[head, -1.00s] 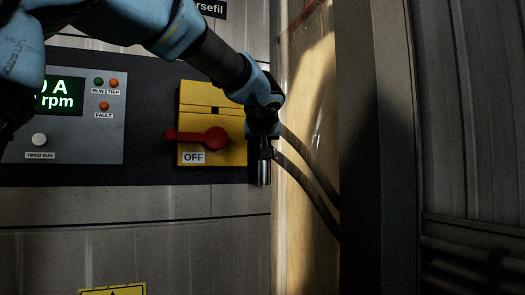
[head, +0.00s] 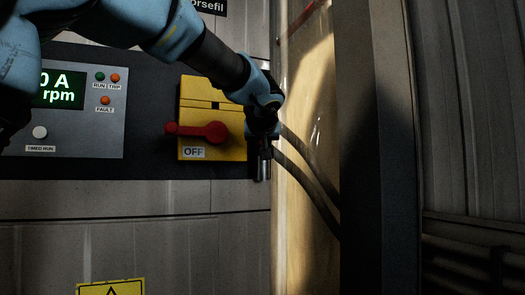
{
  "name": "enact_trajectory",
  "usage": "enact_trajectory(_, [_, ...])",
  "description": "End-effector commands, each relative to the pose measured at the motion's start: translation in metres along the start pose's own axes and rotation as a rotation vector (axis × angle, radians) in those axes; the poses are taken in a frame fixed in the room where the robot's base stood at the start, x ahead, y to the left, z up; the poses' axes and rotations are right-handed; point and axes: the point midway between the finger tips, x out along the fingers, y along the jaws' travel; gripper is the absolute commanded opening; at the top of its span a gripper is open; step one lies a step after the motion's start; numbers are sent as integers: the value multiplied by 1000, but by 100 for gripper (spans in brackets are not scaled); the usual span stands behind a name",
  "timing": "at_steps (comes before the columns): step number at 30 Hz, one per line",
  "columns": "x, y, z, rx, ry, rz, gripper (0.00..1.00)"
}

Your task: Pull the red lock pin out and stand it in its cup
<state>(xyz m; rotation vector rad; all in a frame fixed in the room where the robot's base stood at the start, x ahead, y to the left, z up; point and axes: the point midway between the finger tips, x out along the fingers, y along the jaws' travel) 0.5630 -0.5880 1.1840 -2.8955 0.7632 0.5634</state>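My gripper (head: 264,165) hangs pointing down at the right end of the dark panel, just right of the yellow switch box. Its fingertips are small and dark in this view, and I cannot tell whether they are apart or hold anything. A red rotary handle (head: 200,131) lies level on the yellow box (head: 212,95), above a label reading OFF. I cannot make out a separate red lock pin, and no cup shows.
A grey control panel (head: 82,139) with a green display stands at left. A yellowish translucent column (head: 300,220) with dark hoses (head: 310,178) is right behind my gripper. A dark upright post (head: 375,200) stands further right. A yellow warning sign (head: 110,288) is at the bottom.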

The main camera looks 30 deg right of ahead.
Motion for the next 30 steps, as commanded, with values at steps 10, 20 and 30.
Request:
enact_trajectory(10, [-60,0,6,-1,-7,0,52])
enact_trajectory(20, [-103,0,1,-1,-1,2,52])
enact_trajectory(30, [-106,0,0,0,0,2,52])
